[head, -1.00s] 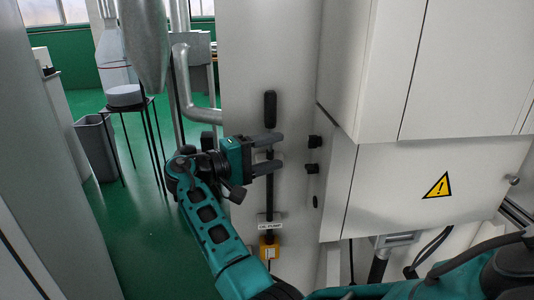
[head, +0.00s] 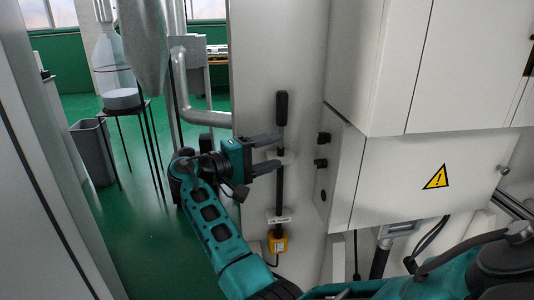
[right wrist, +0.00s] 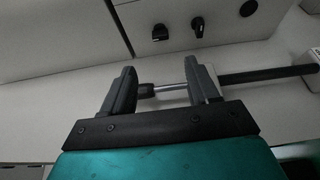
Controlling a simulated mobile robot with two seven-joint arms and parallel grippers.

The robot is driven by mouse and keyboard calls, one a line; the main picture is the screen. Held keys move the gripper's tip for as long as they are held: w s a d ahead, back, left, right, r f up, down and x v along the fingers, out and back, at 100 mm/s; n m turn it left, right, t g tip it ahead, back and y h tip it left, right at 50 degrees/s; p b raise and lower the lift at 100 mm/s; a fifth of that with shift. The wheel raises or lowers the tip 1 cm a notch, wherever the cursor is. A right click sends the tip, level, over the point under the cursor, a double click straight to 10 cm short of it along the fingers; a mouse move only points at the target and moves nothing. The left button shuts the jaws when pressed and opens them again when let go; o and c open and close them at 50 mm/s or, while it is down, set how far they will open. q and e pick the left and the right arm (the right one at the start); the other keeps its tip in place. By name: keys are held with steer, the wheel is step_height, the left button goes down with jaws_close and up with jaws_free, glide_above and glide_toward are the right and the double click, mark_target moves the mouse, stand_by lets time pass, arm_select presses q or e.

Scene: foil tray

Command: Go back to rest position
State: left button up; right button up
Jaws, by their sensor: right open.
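My right gripper (head: 273,152) is open in the head view, its two fingers pointing right toward the wall panel. In the right wrist view my gripper (right wrist: 160,90) shows both fingers apart with no object clamped. The lever's dark shaft (right wrist: 268,74) lies to the right there, and a short metal pin (right wrist: 172,88) shows between the fingers. I cannot tell whether a finger touches it. My left gripper is in neither view.
A pale cabinet (head: 415,180) with a yellow warning sign stands right of the lever, with black knobs (head: 322,138) on its side. An oil pump label (head: 279,219) and yellow box (head: 277,241) sit below. Green floor (head: 150,240) is open at left, beyond a grey panel edge.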

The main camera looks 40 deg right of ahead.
stand_by(0.7)
steer(key=s+a+f+n+t+y, duration=0.1)
steer(key=a+f+n+t+y, duration=0.2)
steer(key=f, duration=0.6)
steer(key=s+a+f+n+t+y+p, duration=0.1)
steer(key=f+n+t+y, duration=0.2)
steer(key=f, duration=0.5)
steer(key=s+a+f+n+t+y, duration=0.15)
steer(key=f+t+y, duration=0.3)
steer(key=f, duration=0.45)
steer(key=s+a+f+m+t+y, duration=0.1)
steer(key=s+a+f+y, duration=0.1)
steer(key=s+a, duration=0.3)
steer(key=s+a+f+m+t+y, duration=0.1)
steer(key=s+a+f+y, duration=0.2)
steer(key=s+a+y, duration=0.2)
steer(key=shift+s+a+p, duration=0.3)
steer(key=shift+s+a, duration=0.5)
steer(key=shift+a, duration=0.4)
steer(key=s+a+y, duration=0.1)
steer(key=s, duration=0.1)
steer(key=s+a+r+m+t+y, duration=0.1)
steer(key=s+a, duration=0.1)
steer(key=shift+a+m+y, duration=0.25)
steer(key=shift+y, duration=0.1)
steer(key=shift+c, duration=0.2)
